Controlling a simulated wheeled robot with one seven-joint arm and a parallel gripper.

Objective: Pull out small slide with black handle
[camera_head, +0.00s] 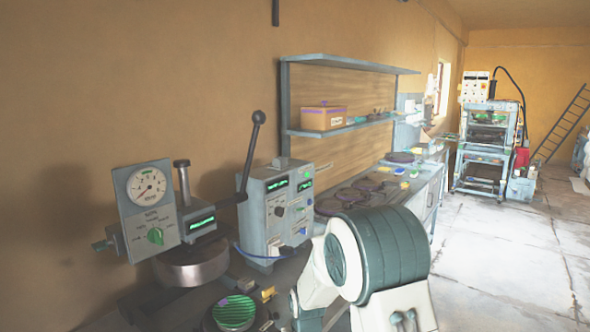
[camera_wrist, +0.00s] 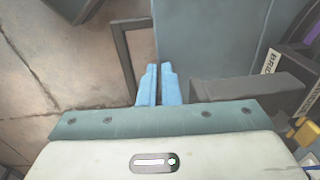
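My gripper (camera_wrist: 159,68) shows in the wrist view as two blue fingers side by side, with only a thin dark line between them. I see nothing held in it. A thin dark bent bar (camera_wrist: 120,45), like a handle, shows just left of the fingertips, beside a blue-grey panel (camera_wrist: 208,40). A thicker dark grey bar (camera_wrist: 250,87) lies right of the fingers. I cannot tell whether either belongs to the small slide. In the head view my arm covers the front of the bench, and the fingers and slide are hidden.
A gauge box (camera_head: 148,205) and a grey control box (camera_head: 275,208) stand on the bench at the wall. A lever with a black knob (camera_head: 258,118) rises between them. A green ribbed disc (camera_head: 234,312) is near the front. Open floor (camera_head: 490,255) lies right.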

